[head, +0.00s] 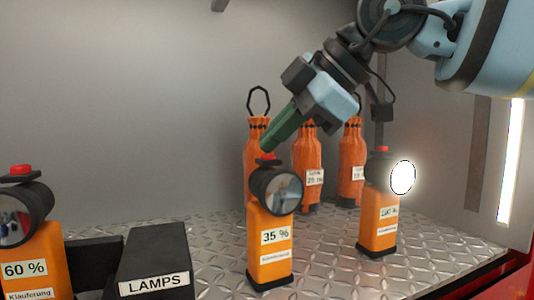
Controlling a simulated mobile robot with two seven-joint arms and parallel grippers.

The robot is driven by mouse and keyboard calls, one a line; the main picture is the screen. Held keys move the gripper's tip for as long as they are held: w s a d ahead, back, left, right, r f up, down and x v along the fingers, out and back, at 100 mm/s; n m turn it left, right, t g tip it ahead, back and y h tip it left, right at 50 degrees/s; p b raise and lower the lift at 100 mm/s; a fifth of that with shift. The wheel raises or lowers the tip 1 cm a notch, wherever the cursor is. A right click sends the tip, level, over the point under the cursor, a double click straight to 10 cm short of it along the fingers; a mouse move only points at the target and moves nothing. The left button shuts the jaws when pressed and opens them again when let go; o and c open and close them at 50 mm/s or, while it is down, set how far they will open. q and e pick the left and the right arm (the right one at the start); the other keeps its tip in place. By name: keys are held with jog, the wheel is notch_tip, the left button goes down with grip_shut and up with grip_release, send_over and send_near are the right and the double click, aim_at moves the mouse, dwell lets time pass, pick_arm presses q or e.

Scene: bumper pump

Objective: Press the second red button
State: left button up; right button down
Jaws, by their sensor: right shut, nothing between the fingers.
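Three orange lamps with red buttons on top stand in a row. The left lamp (32,262), labelled 60 %, has its red button (20,169) at the left edge. The middle lamp (268,222), labelled 35 %, has its red button (268,156) partly hidden by my fingertips. The right lamp (378,215) is lit, and its red button (382,149) is clear. My right gripper (266,147) is shut and empty, its green fingers slanting down to the middle button. I cannot tell whether they touch it. My left gripper is not in view.
A black box marked LAMPS (154,255) stands between the left and middle lamps. Several orange bottles (308,165) stand close behind the middle lamp. The floor is metal tread plate (330,265), with a grey wall (120,100) behind. A bright light strip (511,160) is at the right.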

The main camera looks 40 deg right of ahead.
jog(key=shift+r, duration=0.2)
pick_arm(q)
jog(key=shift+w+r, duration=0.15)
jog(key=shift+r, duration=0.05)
pick_arm(e)
jog(key=shift+r, duration=0.3)
